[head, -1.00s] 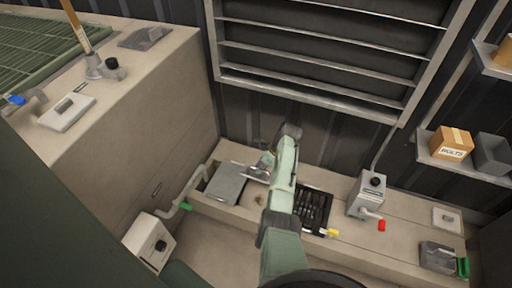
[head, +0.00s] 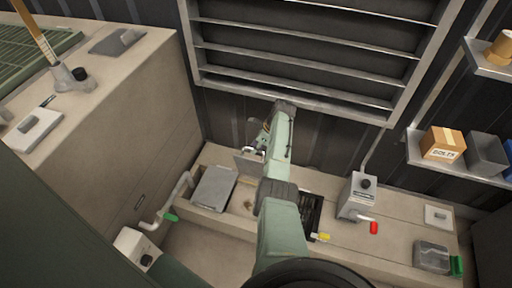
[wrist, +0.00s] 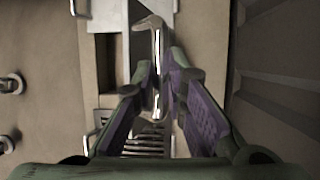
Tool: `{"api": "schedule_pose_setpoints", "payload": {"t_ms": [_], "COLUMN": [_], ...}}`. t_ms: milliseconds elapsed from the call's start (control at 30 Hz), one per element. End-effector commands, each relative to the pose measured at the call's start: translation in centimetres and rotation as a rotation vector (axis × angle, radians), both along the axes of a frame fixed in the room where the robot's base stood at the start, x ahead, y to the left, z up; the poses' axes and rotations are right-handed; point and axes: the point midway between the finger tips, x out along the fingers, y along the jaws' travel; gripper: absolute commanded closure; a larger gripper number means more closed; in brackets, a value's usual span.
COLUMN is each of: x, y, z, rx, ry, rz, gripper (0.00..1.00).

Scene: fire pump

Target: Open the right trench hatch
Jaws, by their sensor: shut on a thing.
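My gripper (wrist: 158,88) is shut on a shiny metal bar (wrist: 157,62) with a hooked upper end, seen between the purple finger pads in the wrist view. A slotted grate (wrist: 148,142) and a dark gap lie below it. In the head view my gripper (head: 256,145) is partly hidden by my arm, behind the low bench. A small grey plate (head: 248,164) stands tilted just below it; whether the bar belongs to this plate I cannot tell. A flat grey hatch lid (head: 214,188) lies to its left. A dark slotted opening (head: 313,216) shows right of my arm.
A grey box with a red-tipped lever (head: 360,197) stands on the bench to the right. A pipe with a green handle (head: 171,216) is at the left end. A louvred panel (head: 310,60) is behind. A shelf holds a carton (head: 442,144).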

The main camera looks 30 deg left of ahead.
Motion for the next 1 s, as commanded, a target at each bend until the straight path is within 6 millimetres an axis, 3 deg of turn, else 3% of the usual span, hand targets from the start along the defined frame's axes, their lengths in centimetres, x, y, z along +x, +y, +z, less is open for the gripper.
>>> {"api": "schedule_pose_setpoints", "payload": {"t_ms": [33, 233, 267, 567, 867, 1000], "x": [-0.5, -0.5, -0.5, -0.3, -0.2, 0.1], "y": [-0.5, -0.5, -0.5, -0.2, -0.2, -0.6], "z": [-1.0, -1.0, -1.0, -0.6, -0.2, 0.9], "rx": [-0.014, -0.014, -0.014, -0.008, -0.005, -0.004], "ry": [0.010, 0.011, 0.011, 0.006, 0.004, 0.003], "rz": [-0.002, -0.002, -0.002, -0.001, 0.000, 0.000], "gripper": [1.00, 1.00, 0.87, 0.67, 0.67, 0.67]}}
